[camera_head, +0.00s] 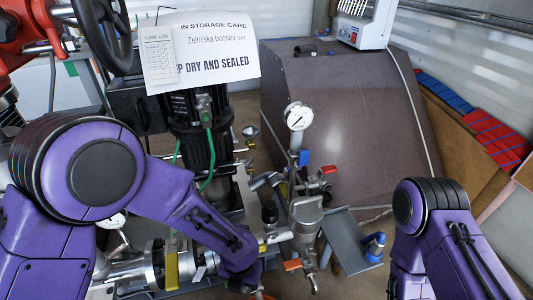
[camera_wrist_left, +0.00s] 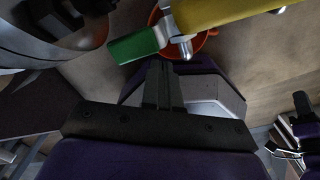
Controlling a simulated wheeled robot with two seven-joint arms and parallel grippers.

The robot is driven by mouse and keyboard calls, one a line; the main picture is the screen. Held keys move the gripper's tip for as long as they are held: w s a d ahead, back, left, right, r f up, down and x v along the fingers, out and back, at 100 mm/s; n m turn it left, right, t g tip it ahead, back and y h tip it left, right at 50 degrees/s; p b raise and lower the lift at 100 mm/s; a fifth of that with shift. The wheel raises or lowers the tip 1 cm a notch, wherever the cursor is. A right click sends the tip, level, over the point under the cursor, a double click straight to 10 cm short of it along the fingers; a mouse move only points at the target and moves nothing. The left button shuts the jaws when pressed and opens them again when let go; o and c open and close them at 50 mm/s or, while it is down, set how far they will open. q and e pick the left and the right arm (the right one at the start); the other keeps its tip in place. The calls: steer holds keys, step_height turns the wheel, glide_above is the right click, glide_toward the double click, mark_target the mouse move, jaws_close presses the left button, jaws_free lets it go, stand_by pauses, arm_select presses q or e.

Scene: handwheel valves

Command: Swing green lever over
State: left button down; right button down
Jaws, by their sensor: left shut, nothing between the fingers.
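In the left wrist view, a short green lever (camera_wrist_left: 138,45) lies near the top, just above my fingertips. A wide yellow bar (camera_wrist_left: 220,12) runs to the right beside it, with bare metal between them. My left gripper (camera_wrist_left: 165,68) is shut and empty, its tips just below the lever; I cannot tell if they touch it. In the head view my left gripper (camera_head: 243,282) points down at the bottom edge, mostly behind its own wrist, and I cannot make out the green lever there. My right arm shows at the right, but its gripper is out of view.
An orange round part (camera_wrist_left: 200,42) lies behind the lever. A gauge (camera_head: 298,116), pipework with red-handled and blue-handled valves, and a yellow handle (camera_head: 172,270) crowd the middle. A dark cabinet (camera_head: 350,110) stands behind. A paper sign (camera_head: 205,50) hangs over the black pump (camera_head: 195,135).

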arm_select(q)
steer(key=s+d+p, duration=0.2)
steer(key=d, duration=0.5)
stand_by(1.7)
steer(key=shift+s+d+f, duration=0.15)
steer(key=shift+s+d, duration=0.1)
steer(key=shift+d, duration=0.2)
stand_by(0.6)
step_height(320, 180, up, 5)
steer(key=p, duration=0.5)
steer(key=shift+p, duration=0.35)
step_height(320, 180, up, 9)
steer(key=p, duration=0.9)
steer(key=shift+w+f, duration=0.2)
steer(key=shift+w, duration=0.05)
